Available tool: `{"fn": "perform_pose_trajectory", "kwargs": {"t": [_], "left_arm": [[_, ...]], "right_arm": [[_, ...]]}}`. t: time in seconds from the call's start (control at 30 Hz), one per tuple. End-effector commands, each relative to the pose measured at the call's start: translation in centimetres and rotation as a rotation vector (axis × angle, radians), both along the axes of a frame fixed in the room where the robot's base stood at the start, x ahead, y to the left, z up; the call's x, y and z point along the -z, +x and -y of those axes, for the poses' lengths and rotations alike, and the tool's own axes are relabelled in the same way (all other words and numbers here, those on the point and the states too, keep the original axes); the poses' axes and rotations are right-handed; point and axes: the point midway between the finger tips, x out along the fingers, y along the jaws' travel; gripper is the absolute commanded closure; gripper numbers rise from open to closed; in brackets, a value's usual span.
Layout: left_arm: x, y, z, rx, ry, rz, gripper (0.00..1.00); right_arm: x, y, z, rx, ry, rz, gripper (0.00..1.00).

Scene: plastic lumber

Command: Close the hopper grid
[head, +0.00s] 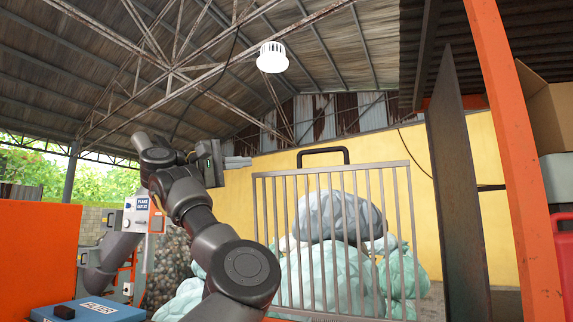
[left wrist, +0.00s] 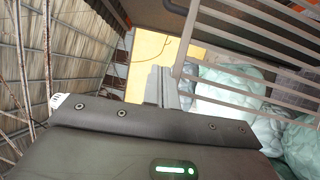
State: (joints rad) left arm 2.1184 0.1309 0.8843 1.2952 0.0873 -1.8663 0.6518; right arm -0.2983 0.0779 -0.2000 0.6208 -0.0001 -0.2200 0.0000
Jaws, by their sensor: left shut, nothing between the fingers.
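The hopper grid (head: 333,168) is a frame of thin grey bars with a dark handle (head: 323,151) on its top edge. It stands raised, close to upright, in the middle of the head view. Its bars (left wrist: 255,50) also cross the upper right of the left wrist view. My left gripper (head: 238,162) is shut and empty, by the grid's upper left corner. Its fingers (left wrist: 162,82) show in the left wrist view just left of the grid; I cannot tell whether they touch it. My right gripper is not in view.
Pale green and grey bags (head: 335,265) are piled behind the grid. An orange post (head: 520,160) and a dark upright panel (head: 460,180) stand at right. An orange panel (head: 38,255) and a blue box (head: 90,310) are at left. A white lamp (head: 272,58) hangs above.

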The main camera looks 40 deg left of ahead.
Motion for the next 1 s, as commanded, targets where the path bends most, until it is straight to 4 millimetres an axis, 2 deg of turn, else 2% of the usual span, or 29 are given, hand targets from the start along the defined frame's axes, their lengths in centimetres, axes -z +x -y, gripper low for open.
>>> {"fn": "perform_pose_trajectory", "kwargs": {"t": [0.03, 0.1, 0.17, 0.33, 0.43, 0.8, 1.0], "left_arm": [[0.2, 0.5, 1.8, 0.043, 0.032, -0.017, 1.0], [0.5, 0.9, 3.3, 0.083, 0.063, -0.032, 1.0], [0.6, 1.0, 4.0, 0.1, 0.077, -0.039, 1.0], [0.5, 1.3, 4.3, 0.106, 0.081, -0.042, 1.0], [0.2, 2.2, 4.7, 0.106, 0.081, -0.044, 1.0], [-0.7, 7.7, 7.3, 0.105, 0.078, -0.044, 1.0], [-0.7, 9.5, 8.1, 0.103, 0.079, -0.043, 1.0]], "right_arm": [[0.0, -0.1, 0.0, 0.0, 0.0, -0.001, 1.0], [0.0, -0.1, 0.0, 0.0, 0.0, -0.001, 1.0], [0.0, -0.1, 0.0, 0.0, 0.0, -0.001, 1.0], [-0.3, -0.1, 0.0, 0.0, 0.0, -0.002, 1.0], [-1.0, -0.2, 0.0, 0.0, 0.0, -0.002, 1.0], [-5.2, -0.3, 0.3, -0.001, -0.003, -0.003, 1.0], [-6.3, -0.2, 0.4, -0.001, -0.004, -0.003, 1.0]]}}
